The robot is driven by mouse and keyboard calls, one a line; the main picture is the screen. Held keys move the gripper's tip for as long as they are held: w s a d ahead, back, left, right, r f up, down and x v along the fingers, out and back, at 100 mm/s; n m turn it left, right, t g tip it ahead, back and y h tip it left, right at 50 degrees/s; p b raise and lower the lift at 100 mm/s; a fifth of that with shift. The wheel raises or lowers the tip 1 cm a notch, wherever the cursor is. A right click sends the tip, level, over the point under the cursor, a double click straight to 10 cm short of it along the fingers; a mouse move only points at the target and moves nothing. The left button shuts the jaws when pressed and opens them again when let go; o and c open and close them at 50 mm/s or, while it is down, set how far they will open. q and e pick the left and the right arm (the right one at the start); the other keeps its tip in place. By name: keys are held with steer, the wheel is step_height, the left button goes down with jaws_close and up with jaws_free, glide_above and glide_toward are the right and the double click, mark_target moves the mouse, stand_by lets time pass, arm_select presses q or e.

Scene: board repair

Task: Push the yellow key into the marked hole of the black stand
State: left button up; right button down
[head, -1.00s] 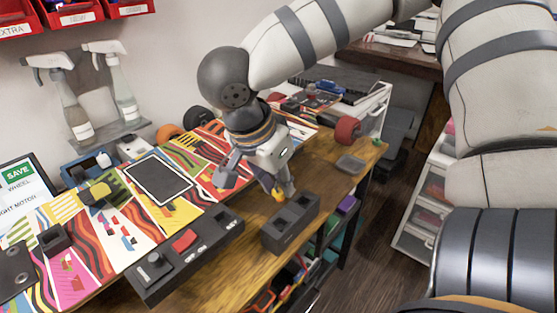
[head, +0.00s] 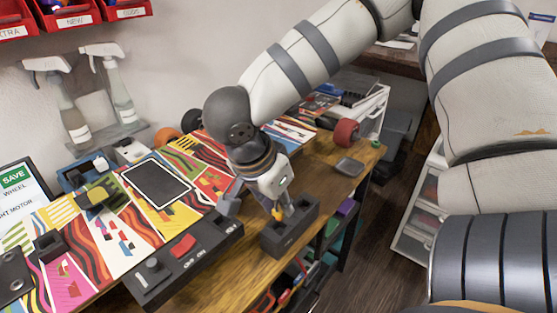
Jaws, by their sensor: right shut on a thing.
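The black stand (head: 287,238) is a dark block with openings in its top, near the front edge of the wooden table. My right gripper (head: 277,208) points down over the stand's near-left part. It is shut on the yellow key (head: 278,215), of which only a small yellow piece shows between the fingertips. The key's lower end is at the stand's top; I cannot tell whether it is inside a hole or just above it. The fingers hide part of the stand's top, and no hole mark can be made out. My left gripper is not in view.
A dark control panel with a red switch (head: 183,246) lies left of the stand. A tablet (head: 157,184) rests on the colourful board behind. A small grey tray (head: 348,166) and a red wheel (head: 346,133) sit to the right. Bare wood lies between tray and stand.

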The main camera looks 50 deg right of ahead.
steer(key=shift+f, duration=0.7)
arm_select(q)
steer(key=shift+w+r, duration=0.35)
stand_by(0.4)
arm_select(e)
steer(key=shift+f, duration=1)
stand_by(1.6)
steer(key=c, duration=1.1)
jaws_free()
steer(key=shift+r, duration=4.5)
